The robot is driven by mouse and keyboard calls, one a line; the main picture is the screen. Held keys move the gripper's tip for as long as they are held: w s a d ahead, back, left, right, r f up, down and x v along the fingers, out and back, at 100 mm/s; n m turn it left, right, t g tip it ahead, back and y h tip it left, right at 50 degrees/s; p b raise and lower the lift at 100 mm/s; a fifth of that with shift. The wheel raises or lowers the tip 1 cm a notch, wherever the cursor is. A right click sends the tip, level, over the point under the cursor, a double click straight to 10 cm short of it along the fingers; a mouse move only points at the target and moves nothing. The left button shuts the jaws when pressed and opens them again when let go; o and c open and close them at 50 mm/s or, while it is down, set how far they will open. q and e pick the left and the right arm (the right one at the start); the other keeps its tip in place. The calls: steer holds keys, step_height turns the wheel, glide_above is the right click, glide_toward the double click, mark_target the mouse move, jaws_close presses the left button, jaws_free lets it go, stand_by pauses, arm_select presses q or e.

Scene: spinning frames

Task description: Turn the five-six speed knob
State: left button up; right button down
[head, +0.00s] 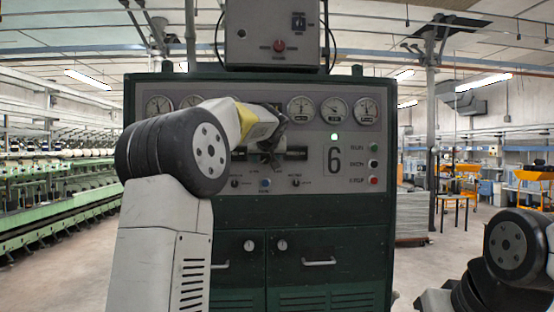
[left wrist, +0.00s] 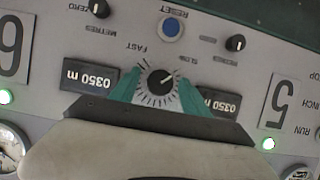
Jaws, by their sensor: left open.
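The five-six speed knob (left wrist: 161,82) is a small black round knob with a white pointer mark and a ring of ticks. It sits between the two "0350 m" counters, with FAST and SLOW printed near it. The left wrist view shows the panel upside down, and the white mark points up and right there. My left gripper (left wrist: 159,80) is open, its teal fingers on either side of the knob. I cannot tell whether they touch it. In the head view my left gripper (head: 275,140) is at the panel and hides the knob. My right gripper is out of view.
A blue reset button (left wrist: 171,27) and two small black knobs, one (left wrist: 236,42) and another (left wrist: 100,8), are close by on the panel. A grey box (head: 272,35) stands on top.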

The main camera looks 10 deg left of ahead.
arm_select(q)
jaws_close()
stand_by(0.4)
steer(key=m+y, duration=0.2)
steer(key=m, duration=0.1)
steer(key=shift+d, duration=0.15)
steer(key=m+y, duration=0.1)
steer(key=m, duration=0.1)
steer(key=m+y, duration=0.1)
steer(key=m, duration=0.1)
steer(key=shift+d+f+y, duration=0.1)
steer(key=shift+f+y, duration=0.05)
steer(key=shift+y, duration=0.15)
steer(key=m+y, duration=0.1)
steer(key=m, duration=0.1)
steer(key=m+y, duration=0.1)
steer(key=m, duration=0.1)
steer(key=shift+f+m+t, duration=0.1)
steer(key=shift+m+t, duration=0.2)
steer(key=shift+m+t+y, duration=0.6)
steer(key=shift+m, duration=1.5)
